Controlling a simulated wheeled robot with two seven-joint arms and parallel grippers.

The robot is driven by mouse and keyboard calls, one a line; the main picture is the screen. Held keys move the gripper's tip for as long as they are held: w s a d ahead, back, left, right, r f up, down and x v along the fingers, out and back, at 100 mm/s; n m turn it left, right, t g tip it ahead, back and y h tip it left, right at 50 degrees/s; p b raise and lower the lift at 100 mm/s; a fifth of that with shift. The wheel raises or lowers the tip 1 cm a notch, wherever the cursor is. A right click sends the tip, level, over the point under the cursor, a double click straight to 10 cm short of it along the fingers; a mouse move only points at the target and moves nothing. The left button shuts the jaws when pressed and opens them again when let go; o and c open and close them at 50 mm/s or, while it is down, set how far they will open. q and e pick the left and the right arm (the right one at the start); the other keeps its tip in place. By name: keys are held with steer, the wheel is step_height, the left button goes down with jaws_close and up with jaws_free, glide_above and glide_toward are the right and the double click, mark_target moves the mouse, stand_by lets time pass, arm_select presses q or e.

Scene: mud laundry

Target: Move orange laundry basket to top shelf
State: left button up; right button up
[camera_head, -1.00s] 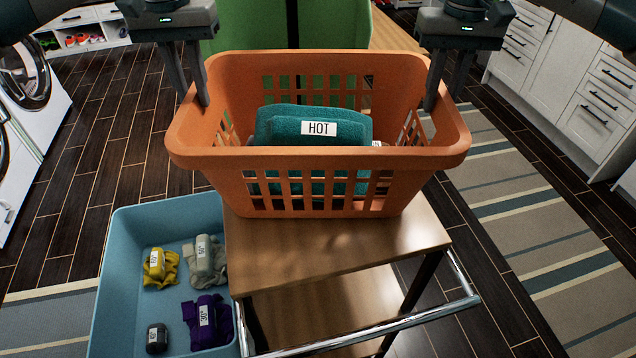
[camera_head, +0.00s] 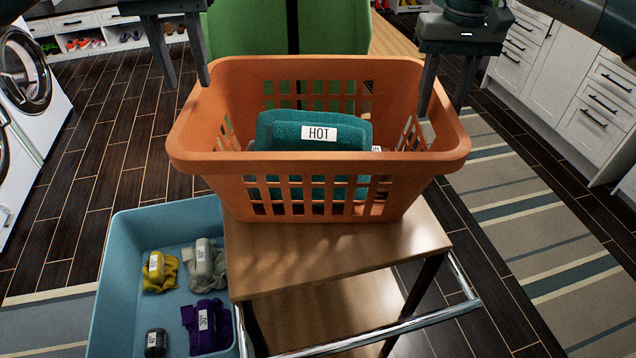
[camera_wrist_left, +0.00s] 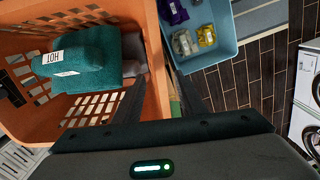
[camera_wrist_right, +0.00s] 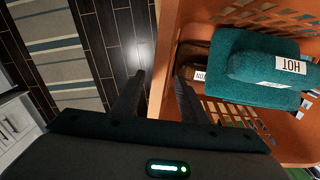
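The orange laundry basket (camera_head: 320,160) sits upright on the top board of a wooden cart (camera_head: 330,260). It holds folded teal towels (camera_head: 312,132) with a "HOT" label and a brown labelled item (camera_wrist_right: 196,62). My left gripper (camera_head: 188,83) is open at the basket's left rim. In the left wrist view its fingers lie on either side of the basket wall (camera_wrist_left: 155,60). My right gripper (camera_head: 440,110) is open at the right rim, one finger inside and one outside. I cannot tell whether any finger touches the basket.
A blue bin (camera_head: 118,270) with several labelled cloth bundles stands left of the cart. A chrome handle (camera_head: 400,325) crosses the cart's front. A green panel (camera_head: 240,35) rises behind the basket. White washers stand at left, white cabinets (camera_head: 560,80) at right.

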arm_select(q)
step_height(320, 180, up, 7)
stand_by(0.3)
arm_select(e)
steer(key=shift+r, duration=0.1)
step_height(320, 180, up, 12)
stand_by(0.8)
stand_by(0.4)
